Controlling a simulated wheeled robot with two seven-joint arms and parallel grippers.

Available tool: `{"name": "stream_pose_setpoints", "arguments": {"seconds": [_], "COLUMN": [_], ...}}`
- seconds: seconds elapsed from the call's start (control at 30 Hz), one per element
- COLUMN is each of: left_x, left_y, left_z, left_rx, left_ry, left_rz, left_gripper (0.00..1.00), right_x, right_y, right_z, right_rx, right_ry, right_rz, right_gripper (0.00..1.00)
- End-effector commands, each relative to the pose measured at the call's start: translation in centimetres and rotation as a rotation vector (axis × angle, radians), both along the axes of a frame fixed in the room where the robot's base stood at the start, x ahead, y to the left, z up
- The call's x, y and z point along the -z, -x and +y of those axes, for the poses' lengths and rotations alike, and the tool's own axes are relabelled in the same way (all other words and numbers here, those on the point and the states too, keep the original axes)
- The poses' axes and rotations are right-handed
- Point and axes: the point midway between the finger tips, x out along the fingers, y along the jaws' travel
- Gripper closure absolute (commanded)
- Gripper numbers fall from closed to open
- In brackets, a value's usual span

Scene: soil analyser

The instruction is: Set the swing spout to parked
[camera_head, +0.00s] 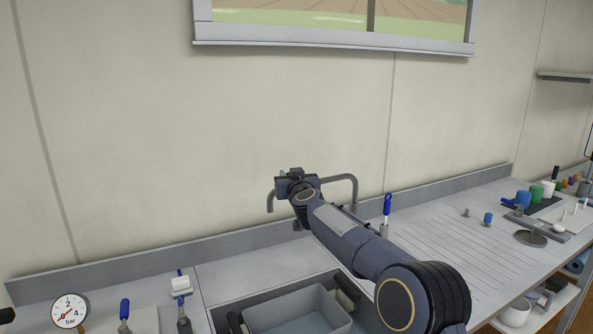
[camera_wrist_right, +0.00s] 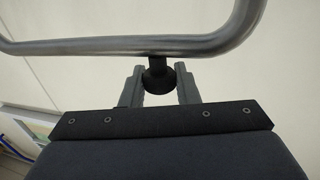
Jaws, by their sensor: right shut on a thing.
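The swing spout (camera_head: 341,178) is a grey bent metal pipe behind the sink, partly hidden by my right arm. One end bends down at the left of my gripper, and the other bends down at its right. In the right wrist view the spout (camera_wrist_right: 130,46) is a bright tube crossing the top, with a small dark knob (camera_wrist_right: 157,81) on a short stem below it. My right gripper (camera_head: 291,183) is at the spout. In the wrist view its fingers (camera_wrist_right: 160,84) are on either side of the knob, shut on it.
A grey basin (camera_head: 300,313) sits in the sink below my right arm. A blue-handled brush (camera_head: 387,207) stands right of the spout. The ribbed drainboard (camera_head: 465,250) is mostly clear.

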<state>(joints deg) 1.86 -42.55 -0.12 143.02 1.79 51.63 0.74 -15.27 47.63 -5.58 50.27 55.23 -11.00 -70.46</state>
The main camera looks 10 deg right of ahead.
Motion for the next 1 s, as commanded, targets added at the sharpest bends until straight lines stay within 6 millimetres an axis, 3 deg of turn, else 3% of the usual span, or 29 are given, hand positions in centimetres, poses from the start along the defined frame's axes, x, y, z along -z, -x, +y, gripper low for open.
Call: {"name": "stream_pose_setpoints", "arguments": {"seconds": [0.03,0.2,0.67,0.7,0.83,1.0], "left_x": [-0.87,-1.49,-1.52,-1.52,-1.52,-1.52], "left_y": [0.00,0.00,0.01,0.01,0.01,0.01], "left_z": [0.00,0.00,0.00,0.00,0.00,0.00], "left_rx": [0.000,0.000,0.000,0.000,0.000,0.000], "left_ry": [0.000,0.000,0.000,0.000,0.000,0.000], "left_rz": [0.000,0.000,0.000,0.000,0.000,0.000], "left_gripper": [0.64,0.64,0.64,0.64,0.64,0.64], "right_x": [-0.21,0.02,0.05,0.04,0.05,0.06], "right_y": [-0.33,-0.95,-1.11,-1.11,-1.11,-1.11], "right_z": [0.38,0.48,0.41,0.41,0.38,0.35], "right_rx": [0.008,0.037,0.047,0.047,0.047,0.047], "right_ry": [0.003,0.002,-0.001,-0.001,0.000,0.000], "right_rz": [0.004,0.003,0.001,0.001,0.001,0.001], "right_gripper": [1.00,1.00,1.00,0.67,0.51,0.51]}}
